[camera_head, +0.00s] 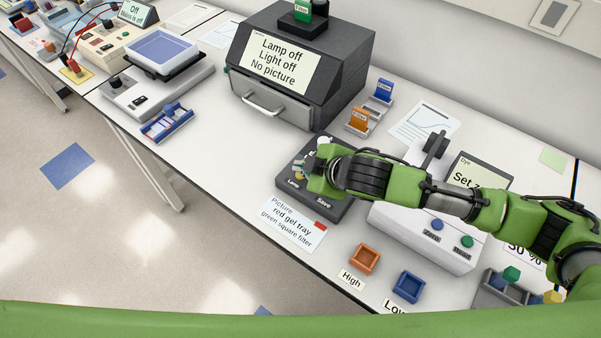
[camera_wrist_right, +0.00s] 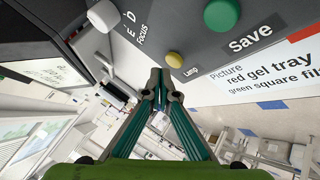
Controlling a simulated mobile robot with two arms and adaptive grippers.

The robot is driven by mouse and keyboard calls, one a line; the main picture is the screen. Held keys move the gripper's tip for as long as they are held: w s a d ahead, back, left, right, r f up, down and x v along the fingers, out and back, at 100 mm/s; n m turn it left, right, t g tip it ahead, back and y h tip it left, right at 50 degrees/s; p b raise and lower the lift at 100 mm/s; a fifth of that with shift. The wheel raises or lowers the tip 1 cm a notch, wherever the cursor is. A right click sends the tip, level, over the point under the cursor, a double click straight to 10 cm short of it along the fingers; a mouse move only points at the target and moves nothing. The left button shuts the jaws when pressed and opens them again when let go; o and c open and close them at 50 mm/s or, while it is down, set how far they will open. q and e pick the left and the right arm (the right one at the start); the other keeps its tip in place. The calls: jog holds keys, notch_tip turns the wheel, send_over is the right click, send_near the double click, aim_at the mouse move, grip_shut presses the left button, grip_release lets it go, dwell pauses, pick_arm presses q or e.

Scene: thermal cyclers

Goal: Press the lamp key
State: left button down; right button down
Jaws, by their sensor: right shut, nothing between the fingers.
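The lamp key is a round yellow button (camera_wrist_right: 175,59) beside the word Lamp on a dark grey control box. In the head view the yellow key (camera_head: 299,176) shows at the box's left side, next to my right gripper (camera_head: 312,176). In the wrist view my right gripper (camera_wrist_right: 160,84) is shut and empty, its fingertips close to the yellow key. I cannot tell whether they touch it. The instrument screen (camera_head: 273,62) reads "Lamp off, Light off, No picture". My left gripper is not in view.
The control box (camera_head: 341,208) also carries a green Save key (camera_wrist_right: 222,14) and a white Focus knob (camera_wrist_right: 102,15). A picture card (camera_head: 290,225) lies in front. A white device (camera_head: 425,240) stands to the right, with orange (camera_head: 365,258) and blue (camera_head: 408,287) trays before it.

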aim_at(302, 177)
dwell(0.7)
jog(key=shift+f, duration=0.4)
jog(key=shift+f, duration=0.45)
dwell(0.6)
jog(key=shift+r, duration=0.15)
jog(key=shift+r+p, duration=0.7)
jog(key=shift+p, duration=0.25)
notch_tip(302, 177, up, 5)
jog(key=p, duration=0.5)
jog(key=shift+r, duration=0.1)
